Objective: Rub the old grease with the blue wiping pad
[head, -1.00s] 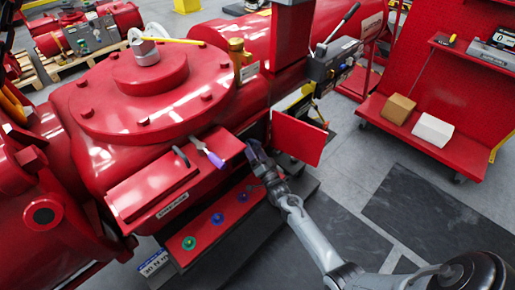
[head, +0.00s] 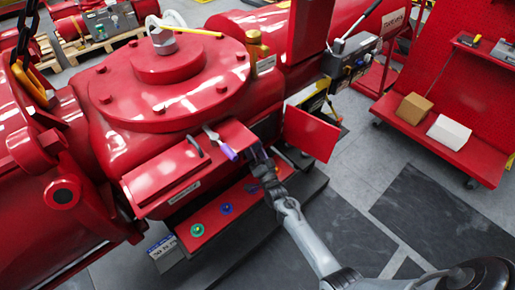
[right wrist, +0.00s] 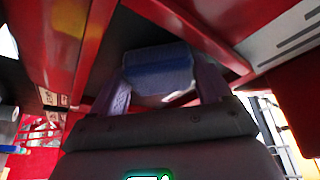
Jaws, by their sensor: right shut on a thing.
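My right gripper (head: 259,154) is at the right end of the valve actuator's front ledge (head: 236,134), close to the machine's side. In the right wrist view its two purple fingers (right wrist: 158,88) are shut on the blue wiping pad (right wrist: 158,68), which points into a dark recess between red walls. A pale patch (right wrist: 178,97) shows just below the pad; I cannot tell whether it is grease or light. I cannot clearly make out the old grease. In the head view the pad is hidden or too small to tell. My left gripper is out of view.
A purple-handled tool (head: 222,146) lies on the ledge. Below, a red step holds a green disc (head: 197,230) and a blue disc (head: 226,208). A red panel (head: 311,133) stands right of my gripper. Open floor lies further right, before a red cart (head: 440,135).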

